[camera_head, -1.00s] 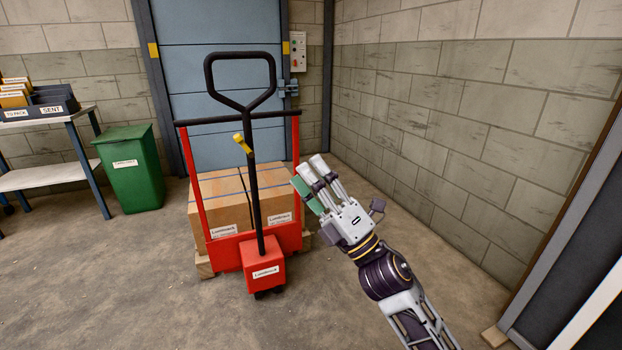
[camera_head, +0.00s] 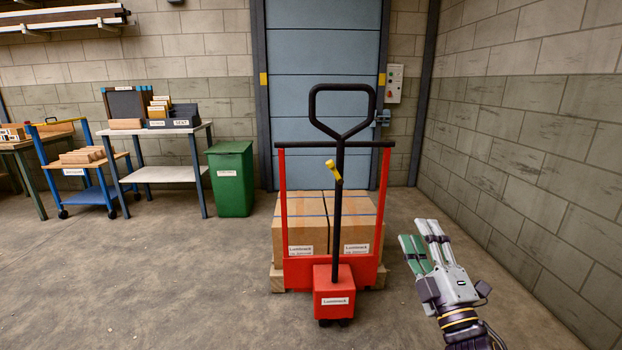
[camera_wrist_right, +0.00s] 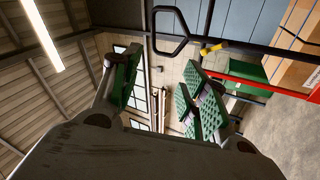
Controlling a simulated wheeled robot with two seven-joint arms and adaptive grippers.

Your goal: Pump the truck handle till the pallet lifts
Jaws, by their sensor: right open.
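The red pallet truck (camera_head: 334,292) stands in the middle of the head view, with its black handle (camera_head: 339,190) upright and a loop grip (camera_head: 342,88) on top. A yellow lever (camera_head: 333,170) sits partway up the handle. The pallet (camera_head: 277,279) lies under cardboard boxes (camera_head: 300,220) behind the truck's red frame; any gap to the floor is hard to tell. My right gripper (camera_head: 423,247) is open and empty to the right of the truck, apart from the handle. In the right wrist view the loop grip (camera_wrist_right: 172,32) shows beyond the open fingers (camera_wrist_right: 160,100). My left gripper is out of view.
A green bin (camera_head: 231,180) and a white-topped table (camera_head: 158,130) stand left of the truck. A blue door (camera_head: 323,60) is behind it, with a control box (camera_head: 394,84) beside it. A block wall (camera_head: 530,130) closes the right side. The floor in front is clear.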

